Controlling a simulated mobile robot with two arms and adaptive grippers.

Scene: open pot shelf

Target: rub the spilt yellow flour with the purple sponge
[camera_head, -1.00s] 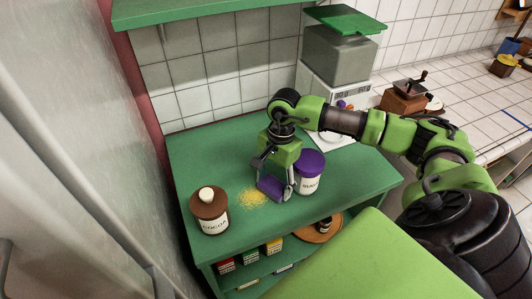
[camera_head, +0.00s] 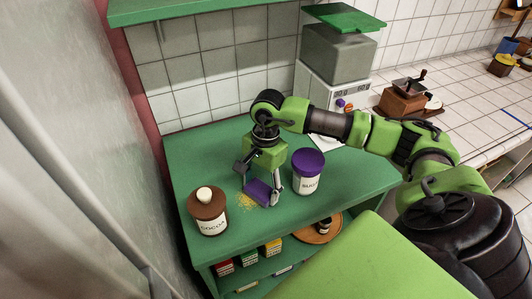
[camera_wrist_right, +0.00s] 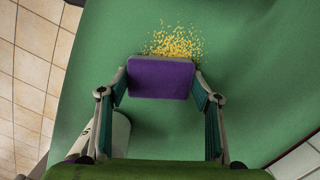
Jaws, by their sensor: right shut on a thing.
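My right gripper (camera_head: 258,187) is shut on the purple sponge (camera_head: 257,192) low over the green shelf top. The sponge (camera_wrist_right: 160,78) also shows between both fingers in the right wrist view. The spilt yellow flour (camera_head: 245,200) lies on the green top beside and partly behind the sponge. In the right wrist view the flour (camera_wrist_right: 177,42) spreads just beyond the sponge's far edge, and some may be hidden under it. I cannot tell whether the sponge touches the surface. My left gripper is not in view.
A cocoa jar (camera_head: 209,212) with a brown lid stands left of the flour. A sugar jar (camera_head: 308,172) with a purple lid stands right of the gripper. A grey scale (camera_head: 338,60) stands at the back right. Boxes (camera_head: 248,258) sit on the lower shelf.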

